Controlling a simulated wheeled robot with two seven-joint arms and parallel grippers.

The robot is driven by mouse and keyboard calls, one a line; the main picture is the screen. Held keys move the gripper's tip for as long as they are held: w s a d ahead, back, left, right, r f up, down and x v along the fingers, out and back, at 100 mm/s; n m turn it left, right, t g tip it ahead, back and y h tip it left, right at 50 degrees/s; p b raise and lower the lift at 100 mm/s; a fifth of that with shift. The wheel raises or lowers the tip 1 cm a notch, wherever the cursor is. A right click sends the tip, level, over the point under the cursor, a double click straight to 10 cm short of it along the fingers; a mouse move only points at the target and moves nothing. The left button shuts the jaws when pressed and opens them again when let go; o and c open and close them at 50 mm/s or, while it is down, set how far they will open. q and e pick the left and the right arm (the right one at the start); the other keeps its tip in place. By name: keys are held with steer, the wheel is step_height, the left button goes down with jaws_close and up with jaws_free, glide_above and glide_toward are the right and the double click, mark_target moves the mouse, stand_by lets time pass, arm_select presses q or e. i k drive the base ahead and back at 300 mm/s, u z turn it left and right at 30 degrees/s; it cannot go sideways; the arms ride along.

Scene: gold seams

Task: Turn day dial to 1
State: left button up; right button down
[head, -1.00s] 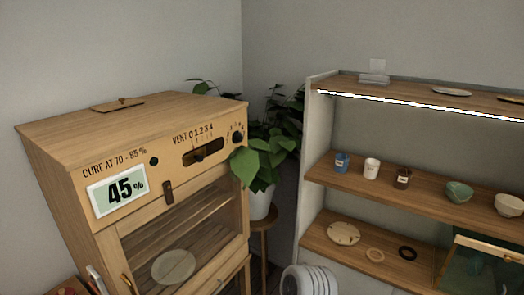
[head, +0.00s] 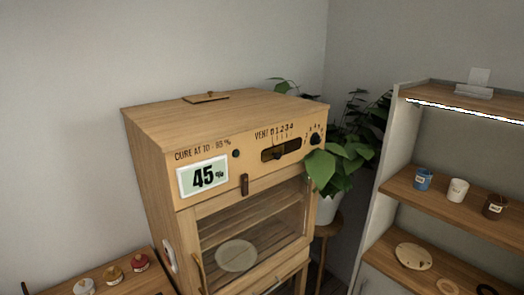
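The day dial appears to be the small dark round knob (head: 316,139) at the right end of the wooden cabinet's front panel, with small marks around it that are too small to read surely. The wooden cabinet (head: 225,118) has a vent slider slot (head: 281,151) marked 0 1 2 3 4, with a dark slider left of its middle. A display (head: 203,177) reads 45%. Plant leaves hang just below and right of the knob. Neither of my grippers is in view.
A potted plant (head: 340,165) on a wooden stool (head: 327,226) stands close to the cabinet's right side. A shelf unit (head: 392,150) with cups is farther right. A low surface (head: 125,283) with small jars is at lower left.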

mark_target(315, 139)
steer(key=z, duration=0.35)
steer(key=k, duration=0.45)
steer(key=z, duration=1.2)
steer(key=i, duration=0.5)
steer(key=u, duration=0.65)
steer(key=i, duration=1.15)
steer(key=u, duration=1)
